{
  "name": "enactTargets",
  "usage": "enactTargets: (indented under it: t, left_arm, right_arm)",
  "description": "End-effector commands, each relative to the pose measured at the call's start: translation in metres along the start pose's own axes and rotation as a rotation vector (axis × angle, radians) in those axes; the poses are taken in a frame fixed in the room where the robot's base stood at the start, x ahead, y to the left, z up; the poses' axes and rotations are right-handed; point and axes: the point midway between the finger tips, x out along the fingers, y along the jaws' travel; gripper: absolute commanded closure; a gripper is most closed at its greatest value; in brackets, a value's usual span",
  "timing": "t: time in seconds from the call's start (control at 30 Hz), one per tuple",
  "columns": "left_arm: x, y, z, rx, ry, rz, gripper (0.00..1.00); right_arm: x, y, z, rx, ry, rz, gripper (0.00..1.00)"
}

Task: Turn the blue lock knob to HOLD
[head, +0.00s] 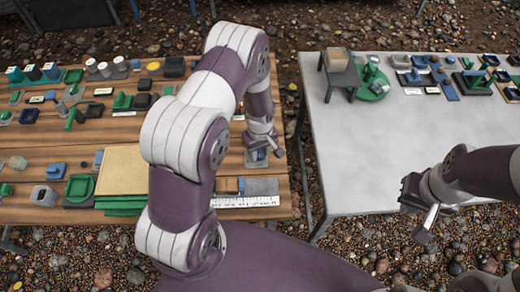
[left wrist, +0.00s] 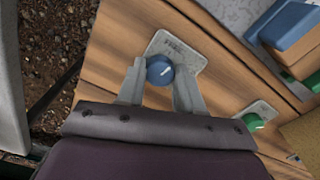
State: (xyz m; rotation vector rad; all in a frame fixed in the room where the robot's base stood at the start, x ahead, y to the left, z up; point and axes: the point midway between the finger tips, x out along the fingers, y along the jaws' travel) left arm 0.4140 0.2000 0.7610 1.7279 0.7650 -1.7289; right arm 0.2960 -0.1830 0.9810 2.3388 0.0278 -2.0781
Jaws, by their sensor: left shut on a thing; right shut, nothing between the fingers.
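The blue lock knob (left wrist: 160,71) sits on a light grey plate (left wrist: 188,52) on the wooden table. A short white mark shows on the knob's top. Lettering on the plate beyond the knob looks like FREE; no HOLD label can be read. My left gripper (left wrist: 158,92) is shut on the knob, one finger on each side. In the head view my left gripper (head: 262,146) points down at the right edge of the wooden table, and mostly hides the knob. My right gripper (head: 428,214) is shut and empty, off the front of the grey table.
A green knob (left wrist: 252,122) on a similar plate sits nearby. A white ruler strip (head: 245,201) and a grey pad (head: 261,187) lie in front. Several small parts cover the wooden table's left. The grey table (head: 350,150) is clear in its middle; pebbly ground lies between the tables.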

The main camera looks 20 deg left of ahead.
Motion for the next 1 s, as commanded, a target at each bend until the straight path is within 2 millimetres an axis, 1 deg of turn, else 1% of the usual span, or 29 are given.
enactTargets:
  t: [0.6,0.8,1.0]
  left_arm:
    - [-0.0012,-0.0003,-0.0007,0.56,0.001,0.001,0.95]
    - [-0.0011,-0.0003,-0.0009,0.698,0.001,0.001,0.95]
    - [-0.0011,-0.0003,-0.0011,0.792,0.002,0.001,0.95]
  right_arm:
    - [-0.0085,0.0,-0.001,0.0,0.0,0.0,1.0]
    - [-0.0098,0.0,-0.0012,0.0,0.0,0.0,1.0]
    - [-0.0106,0.0,-0.0012,0.0,0.0,0.0,1.0]
